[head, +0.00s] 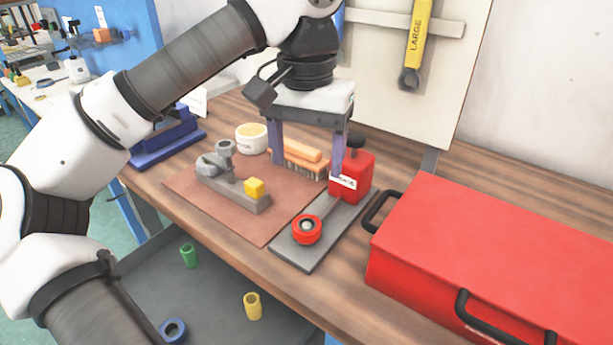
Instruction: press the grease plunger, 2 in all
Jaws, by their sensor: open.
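The grease dispenser is a red block (352,178) with a white label, on the back end of a grey base plate (297,254). A black knob (355,143) stands on top of it, and this looks like the plunger. A red ring-shaped part (307,229) sits at the front end of the plate. My gripper (308,168) points down with its two purple fingers wide apart and nothing held. Its right finger overlaps the left edge of the red block in the picture; I cannot tell whether they touch. The knob shows just right of that finger.
A wood-backed brush (301,152) lies behind the fingers. A grey fixture with a yellow block (254,187) sits on a brown mat (258,232), near a pale tub (251,138). A large red case (490,250) stands close on the right. Small coloured sleeves lie below the bench.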

